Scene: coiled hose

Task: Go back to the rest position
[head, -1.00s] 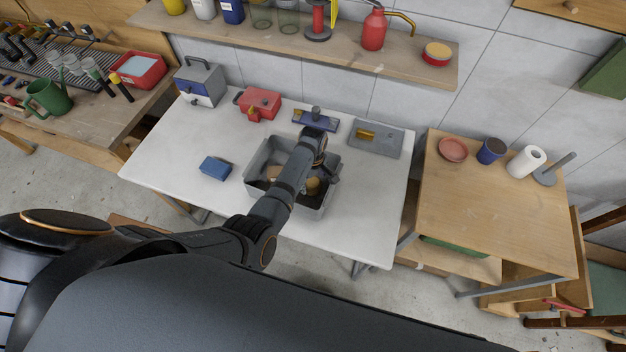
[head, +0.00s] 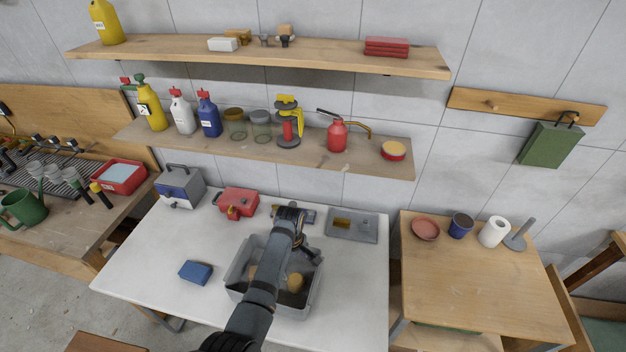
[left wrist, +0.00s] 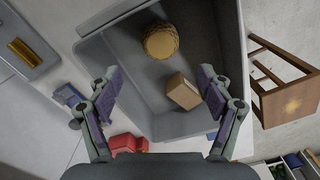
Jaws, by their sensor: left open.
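My left gripper (head: 308,252) hangs over the right far part of a grey bin (head: 232,290) on the white table. In the left wrist view the gripper (left wrist: 157,83) is open, with nothing between its fingers. The bin (left wrist: 215,35) there holds a round tan item with a ribbed surface (left wrist: 160,41) and a small brown box (left wrist: 182,91), both lying on its floor, apart from the fingers. The round item also shows in the head view (head: 296,283). My left forearm hides part of the bin. My right gripper does not show.
Shelves with bottles hang behind. A wooden side table (head: 455,290) stands right. The table's front left is clear.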

